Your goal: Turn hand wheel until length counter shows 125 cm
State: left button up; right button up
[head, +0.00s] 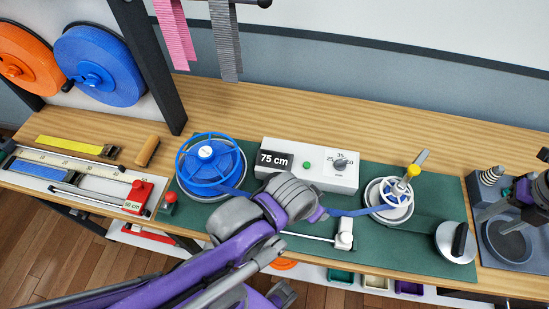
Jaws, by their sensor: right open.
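The length counter (274,160) on the white box reads 75 cm. The hand wheel (395,190) looks like the small white spoked wheel right of the box, with a yellow knob at its rim. A blue strap (352,212) runs to it from the left, partly hidden behind my left arm. A blue spoked reel (207,153) stands left of the box. My left arm crosses the front centre, and its fingers are hidden behind its wrist. My right gripper (512,212) is open at the right edge, over a grey tray and apart from the wheel.
The white box has a green button (307,165) and a grey dial (340,164). A round grey piece with a black handle (457,240) sits at the green mat's right end. A ruler with a red block (138,196) lies at left. The bench behind the box is clear.

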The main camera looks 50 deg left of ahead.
aim_at(464, 238)
dwell(0.5)
notch_tip(464, 238, down, 11)
jog(key=m, duration=3.5)
jog(key=shift+r+m, duration=0.2)
jog(key=shift+m, duration=0.2)
grip_shut()
